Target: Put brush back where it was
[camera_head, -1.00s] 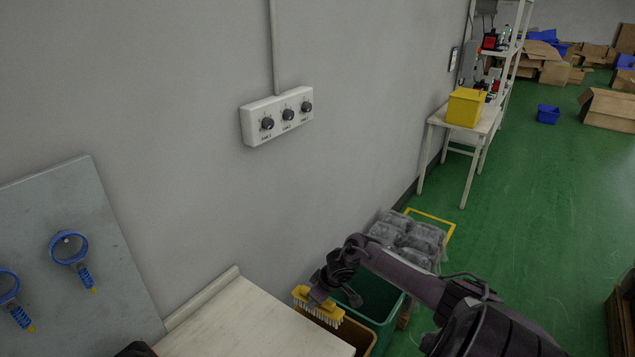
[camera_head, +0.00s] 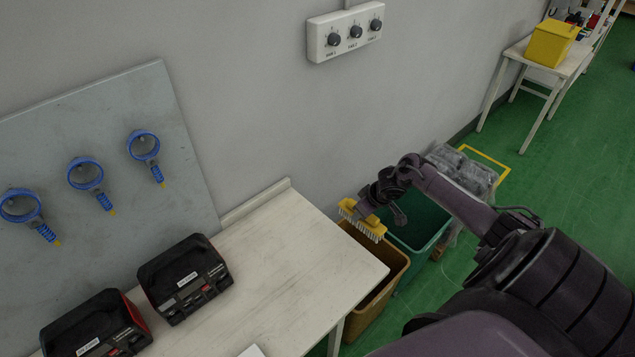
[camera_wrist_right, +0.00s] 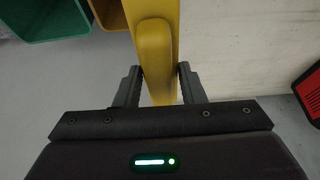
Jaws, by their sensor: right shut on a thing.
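The brush (camera_head: 363,219) has a yellow body and pale bristles that point down in the head view. My right gripper (camera_head: 372,203) is shut on it and holds it above the brown bin, just past the right end of the white table. In the right wrist view, the brush's yellow handle (camera_wrist_right: 153,50) sits between the two fingers of my right gripper (camera_wrist_right: 158,85). My left gripper is not in view.
A brown bin (camera_head: 372,312) and a green bin (camera_head: 432,222) stand right of the white table (camera_head: 290,270). Two black-and-red cases (camera_head: 185,278) sit on the table's left. Blue ring-shaped tools (camera_head: 86,174) hang on a grey board. A switch box (camera_head: 345,33) is on the wall.

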